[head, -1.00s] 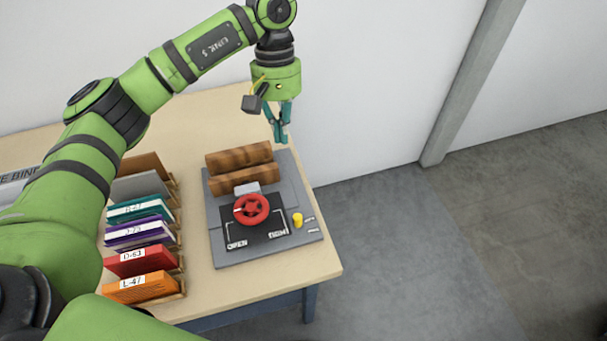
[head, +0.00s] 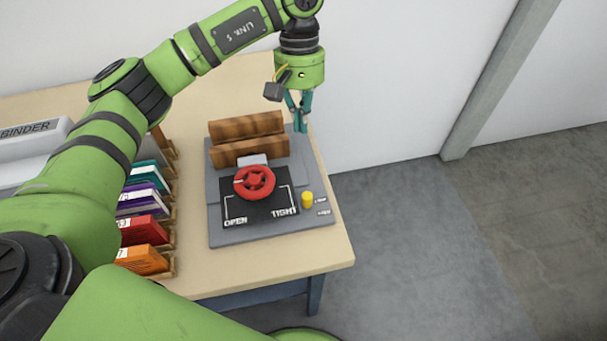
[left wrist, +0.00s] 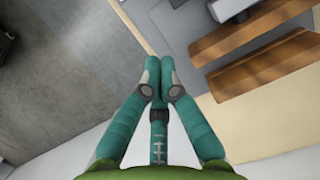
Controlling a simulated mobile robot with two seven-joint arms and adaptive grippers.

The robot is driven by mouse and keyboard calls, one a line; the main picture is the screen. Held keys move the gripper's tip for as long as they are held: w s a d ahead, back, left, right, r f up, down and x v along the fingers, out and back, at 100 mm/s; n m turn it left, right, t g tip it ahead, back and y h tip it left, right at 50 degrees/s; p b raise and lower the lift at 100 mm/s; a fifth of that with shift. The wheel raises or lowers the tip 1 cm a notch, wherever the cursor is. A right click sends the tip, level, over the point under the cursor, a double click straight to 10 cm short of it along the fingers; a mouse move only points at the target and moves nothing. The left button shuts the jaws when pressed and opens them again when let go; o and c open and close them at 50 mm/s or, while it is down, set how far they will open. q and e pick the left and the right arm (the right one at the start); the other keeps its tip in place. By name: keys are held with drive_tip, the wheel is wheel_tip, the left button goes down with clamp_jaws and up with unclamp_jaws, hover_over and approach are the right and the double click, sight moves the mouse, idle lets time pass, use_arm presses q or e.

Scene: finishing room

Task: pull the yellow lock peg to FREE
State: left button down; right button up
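The yellow lock peg (head: 307,199) stands upright at the right side of the grey press base (head: 270,234), beside small labels (head: 322,206) too small to read surely. A red handwheel (head: 255,182) sits on the black panel marked OPEN and TIGHT, left of the peg. My left gripper (head: 301,128) points down above the base's back right corner, behind the peg and apart from it. Its teal fingertips (left wrist: 160,68) meet with nothing between them in the left wrist view. The peg is not seen in that view. My right gripper is out of view.
Two brown wooden bars (head: 248,138) stand on the base behind the wheel, left of my left gripper; they also show in the left wrist view (left wrist: 262,75). A rack of coloured books (head: 140,230) is at the left. The bench's (head: 315,252) right edge is close to the base.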

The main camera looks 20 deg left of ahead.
sight(307, 193)
use_arm(q)
drive_tip(key=p+x, duration=0.3)
drive_tip(key=x, duration=0.6)
drive_tip(key=s+p, duration=0.1)
drive_tip(key=d, duration=0.1)
drive_tip(key=s+p, duration=0.1)
drive_tip(key=shift+s+d+f+p, duration=0.2)
drive_tip(key=shift+s+f+p, duration=0.1)
drive_tip(key=shift+s, duration=0.05)
drive_tip(key=shift+s+d+f, duration=0.15)
drive_tip(key=shift+s+d, duration=0.05)
drive_tip(key=shift+s, duration=0.35)
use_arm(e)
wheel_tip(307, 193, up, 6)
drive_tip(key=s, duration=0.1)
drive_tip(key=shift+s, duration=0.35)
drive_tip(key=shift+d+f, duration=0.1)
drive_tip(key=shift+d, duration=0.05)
use_arm(q)
drive_tip(key=shift+s+d+f, duration=0.15)
drive_tip(key=shift+s+d+b, duration=0.55)
drive_tip(key=shift+s+d, duration=0.1)
drive_tip(key=shift+s, duration=0.3)
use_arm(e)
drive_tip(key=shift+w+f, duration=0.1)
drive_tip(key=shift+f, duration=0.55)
